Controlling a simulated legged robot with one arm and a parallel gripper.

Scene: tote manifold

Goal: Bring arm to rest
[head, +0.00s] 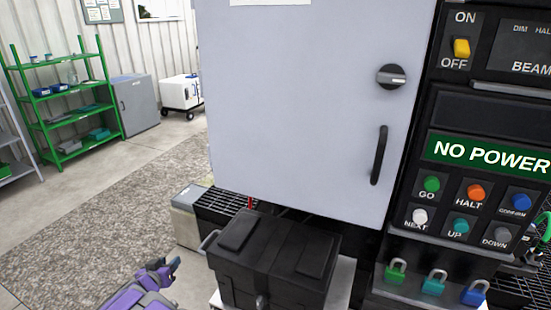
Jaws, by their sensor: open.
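My gripper (166,271) is at the lower left of the head view, at the end of my purple arm. It is open and shows nothing between its fingers. It is to the left of a black lidded tote (273,262) and appears apart from it. Most of my arm is cut off by the bottom edge of the view.
The black tote sits on a light stand in front of a grey cabinet (295,110) with a shut door. A control panel (487,150) reading NO POWER is at right, with several padlocks (434,283) below. Green shelves (65,110) stand far left. The floor (110,215) at left is clear.

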